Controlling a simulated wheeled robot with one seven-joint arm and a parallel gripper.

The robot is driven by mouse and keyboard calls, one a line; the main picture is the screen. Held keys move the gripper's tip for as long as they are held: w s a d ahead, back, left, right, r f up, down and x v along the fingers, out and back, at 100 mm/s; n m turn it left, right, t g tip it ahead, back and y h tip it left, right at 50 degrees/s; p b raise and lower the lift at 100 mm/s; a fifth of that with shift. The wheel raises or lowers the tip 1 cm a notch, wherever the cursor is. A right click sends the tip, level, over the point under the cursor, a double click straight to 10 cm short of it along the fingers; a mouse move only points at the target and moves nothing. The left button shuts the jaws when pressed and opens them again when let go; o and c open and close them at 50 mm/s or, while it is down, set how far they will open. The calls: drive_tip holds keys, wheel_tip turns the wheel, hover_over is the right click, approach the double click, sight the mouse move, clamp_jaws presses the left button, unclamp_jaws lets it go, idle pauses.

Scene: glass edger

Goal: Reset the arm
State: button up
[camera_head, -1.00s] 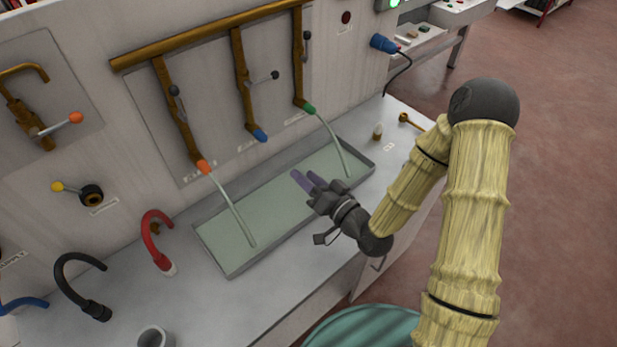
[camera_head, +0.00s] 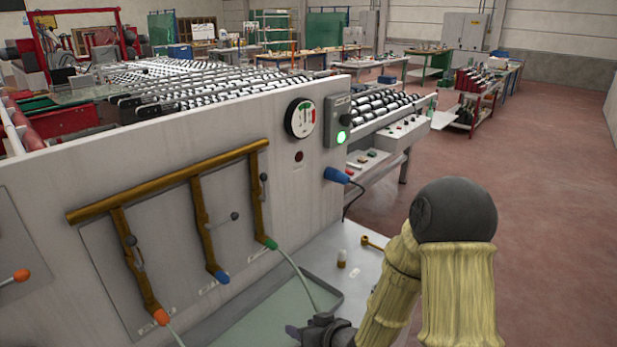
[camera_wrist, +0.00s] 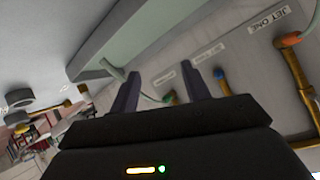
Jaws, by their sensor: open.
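My gripper (camera_wrist: 160,92) is open and empty, with two dark purple fingers apart in the wrist view. In the head view my gripper (camera_head: 292,331) shows only partly at the bottom edge, over the near side of the shallow tray (camera_head: 330,294). My arm, in a pale straw-coloured sleeve with a dark round joint, rises at the right of the head view. In the wrist view the tray (camera_wrist: 150,40) lies above the fingers. An orange-tipped nozzle (camera_wrist: 290,40) by a "JET ONE" label and a blue nozzle (camera_wrist: 219,74) stand to the right.
The panel carries brass pipes with orange (camera_head: 160,316), blue (camera_head: 221,277) and green (camera_head: 270,243) tips. A blue plug (camera_head: 337,175), a small bottle (camera_head: 342,258) and a brass piece (camera_head: 372,243) stand right of them. Roller conveyors (camera_head: 200,85) lie behind. Open floor (camera_head: 550,200) is at right.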

drive_tip(key=s+d+r+m+g+h, duration=0.1)
drive_tip(key=s+d+r+h, duration=0.15)
drive_tip(key=d, duration=0.35)
drive_tip(key=s+d+r+m+g+h, duration=0.1)
drive_tip(key=d+g+h, duration=0.1)
drive_tip(key=d+h, duration=0.3)
drive_tip(key=s+d+r+m+g, duration=0.2)
drive_tip(key=s+d+r, duration=0.2)
drive_tip(key=s, duration=0.4)
drive_tip(key=shift+s+d+r+g, duration=0.2)
drive_tip(key=shift+s+d+g, duration=0.15)
drive_tip(key=shift+d, duration=0.25)
